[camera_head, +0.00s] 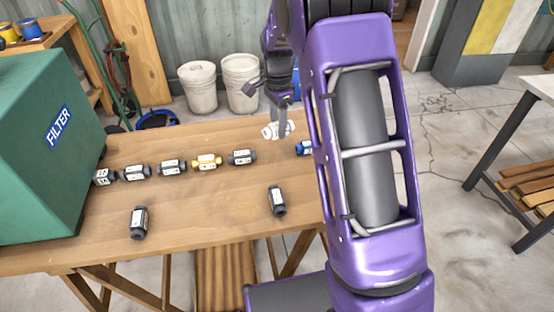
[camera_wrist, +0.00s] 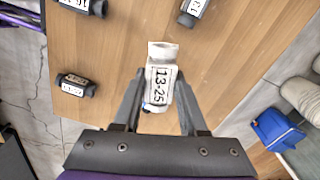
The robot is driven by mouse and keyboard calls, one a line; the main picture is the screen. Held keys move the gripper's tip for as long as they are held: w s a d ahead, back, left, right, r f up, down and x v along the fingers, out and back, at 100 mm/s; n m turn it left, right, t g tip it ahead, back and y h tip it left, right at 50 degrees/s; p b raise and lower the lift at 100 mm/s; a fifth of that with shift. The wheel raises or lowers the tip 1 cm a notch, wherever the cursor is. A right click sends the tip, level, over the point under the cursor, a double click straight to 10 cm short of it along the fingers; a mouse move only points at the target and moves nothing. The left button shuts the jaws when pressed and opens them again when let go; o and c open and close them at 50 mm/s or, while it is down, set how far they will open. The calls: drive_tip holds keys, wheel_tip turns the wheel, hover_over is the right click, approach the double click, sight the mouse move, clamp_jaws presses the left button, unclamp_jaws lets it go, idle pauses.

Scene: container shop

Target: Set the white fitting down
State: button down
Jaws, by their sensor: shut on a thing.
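The white fitting (camera_head: 270,131) is at the far side of the wooden table, near its back edge. In the wrist view the white fitting (camera_wrist: 161,52) bears a label reading 13-25. My gripper (camera_head: 282,129) points down and is shut on the fitting. In the wrist view its two fingers (camera_wrist: 161,76) lie on either side of the fitting. I cannot tell whether the fitting touches the table.
A row of dark fittings (camera_head: 172,167) and a yellow one (camera_head: 207,161) lies on the table (camera_head: 190,220). Two dark fittings (camera_head: 139,222) (camera_head: 277,200) lie nearer. A green FILTER box (camera_head: 40,180) stands left.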

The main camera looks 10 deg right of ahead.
sight(277, 156)
drive_tip(key=f+m, duration=0.1)
drive_tip(key=f, duration=0.2)
drive_tip(key=w+f+m+b, duration=0.1)
drive_tip(key=f, duration=0.2)
drive_tip(key=w+f+m+b, duration=0.1)
drive_tip(key=f, duration=0.3)
drive_tip(key=shift+f, duration=0.1)
drive_tip(key=shift+f, duration=0.1)
drive_tip(key=shift+c, duration=2.3)
unclamp_jaws()
wheel_tip(277, 156, up, 12)
drive_tip(key=p, duration=0.2)
